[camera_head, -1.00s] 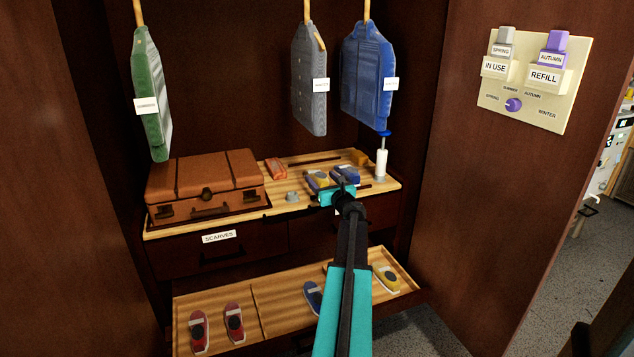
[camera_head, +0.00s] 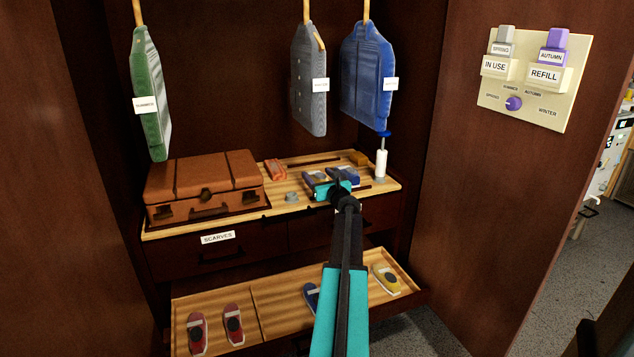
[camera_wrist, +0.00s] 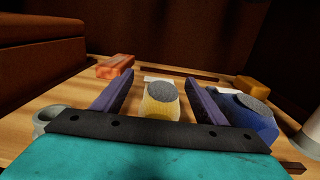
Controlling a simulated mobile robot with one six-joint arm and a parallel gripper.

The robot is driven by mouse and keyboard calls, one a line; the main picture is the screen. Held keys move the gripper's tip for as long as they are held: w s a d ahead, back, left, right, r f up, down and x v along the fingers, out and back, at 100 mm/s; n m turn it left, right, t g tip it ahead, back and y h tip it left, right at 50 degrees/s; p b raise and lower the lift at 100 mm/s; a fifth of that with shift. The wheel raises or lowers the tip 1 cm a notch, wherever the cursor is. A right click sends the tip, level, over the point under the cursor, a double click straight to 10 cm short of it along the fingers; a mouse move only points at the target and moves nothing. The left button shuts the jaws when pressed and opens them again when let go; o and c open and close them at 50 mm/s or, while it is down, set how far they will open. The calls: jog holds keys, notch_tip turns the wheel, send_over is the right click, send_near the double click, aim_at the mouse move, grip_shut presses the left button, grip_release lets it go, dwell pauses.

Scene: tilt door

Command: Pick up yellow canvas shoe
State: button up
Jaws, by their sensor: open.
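A yellow canvas shoe (camera_wrist: 160,102) with a grey top lies on the wooden shelf top. In the wrist view it sits between the two dark fingers of my gripper (camera_wrist: 158,84). The fingers are open, one on each side, with a visible space between each finger and the shoe. In the head view my gripper (camera_head: 330,184) is over the shelf top and partly hides this shoe. A blue shoe (camera_wrist: 252,117) lies just right of the right finger. Another yellow shoe (camera_head: 385,278) lies in the open lower drawer.
A brown suitcase (camera_head: 204,180) stands left on the shelf. An orange item (camera_wrist: 115,66), a grey cup-like piece (camera_wrist: 46,120) and a tan block (camera_wrist: 252,86) are near my gripper. A white post with a blue top (camera_head: 382,158) stands right. Garments hang above.

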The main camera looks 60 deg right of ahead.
aim_at(318, 174)
jog(key=shift+c, duration=0.2)
jog(key=c, duration=1.2)
jog(key=shift+o, duration=0.2)
jog(key=shift+r, duration=0.1)
jog(key=shift+r+p, duration=0.5)
jog(key=shift+r, duration=0.3)
notch_tip(318, 174, up, 2)
jog(key=shift+r+p, duration=0.1)
jog(key=shift+p, duration=0.45)
jog(key=s+a+p, duration=0.1)
jog(key=s+a, duration=0.3)
jog(key=a, duration=0.2)
jog(key=s+a+r+p, duration=0.1)
jog(key=s+a, duration=0.3)
jog(key=a, duration=0.3)
jog(key=shift+s+a, duration=0.15)
jog(key=shift+a, duration=0.15)
